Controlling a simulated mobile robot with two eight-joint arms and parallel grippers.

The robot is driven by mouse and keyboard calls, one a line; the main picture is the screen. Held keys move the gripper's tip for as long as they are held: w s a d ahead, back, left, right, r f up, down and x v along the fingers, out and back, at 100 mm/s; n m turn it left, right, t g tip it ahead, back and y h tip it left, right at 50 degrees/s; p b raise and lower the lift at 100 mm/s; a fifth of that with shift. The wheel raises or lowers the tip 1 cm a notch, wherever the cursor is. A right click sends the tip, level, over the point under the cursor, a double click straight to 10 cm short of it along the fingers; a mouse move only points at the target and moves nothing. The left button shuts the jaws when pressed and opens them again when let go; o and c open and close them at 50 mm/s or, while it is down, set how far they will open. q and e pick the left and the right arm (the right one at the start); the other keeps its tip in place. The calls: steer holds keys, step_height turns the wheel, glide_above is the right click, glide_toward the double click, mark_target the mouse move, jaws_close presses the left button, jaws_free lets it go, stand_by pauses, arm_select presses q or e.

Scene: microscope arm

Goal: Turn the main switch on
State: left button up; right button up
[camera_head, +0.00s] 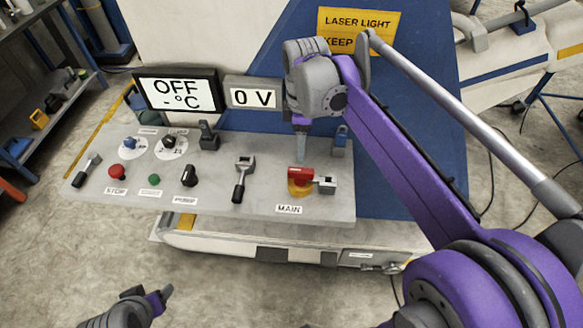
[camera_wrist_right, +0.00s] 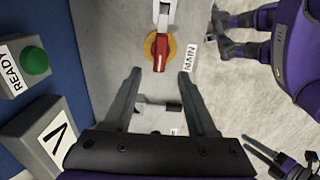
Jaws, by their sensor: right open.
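The main switch (camera_head: 300,180) is a red handle on a yellow round plate, at the right of the grey control panel, above the MAIN label (camera_head: 289,209). It also shows in the right wrist view as a red handle on a yellow disc (camera_wrist_right: 161,54). My right gripper (camera_head: 301,150) points down just behind the switch in the head view. In its wrist view the two fingers (camera_wrist_right: 158,76) are apart with nothing between their tips, and the handle lies just beyond them. My left gripper (camera_head: 162,297) is low at the left, away from the panel; its opening is unclear.
A grey clasp-like part (camera_head: 325,185) sits right beside the switch. The panel (camera_head: 218,174) also carries a black-handled lever (camera_head: 240,180), a red stop button (camera_head: 117,171) and a pump knob (camera_head: 189,176). Displays reading OFF (camera_head: 176,94) and 0 V (camera_head: 253,98) stand behind.

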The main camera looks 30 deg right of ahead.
mark_target(301, 170)
step_height(301, 170, down, 10)
steer(key=shift+s+r+b, duration=0.1)
steer(key=shift+b, duration=0.2)
jaws_close()
stand_by(1.4)
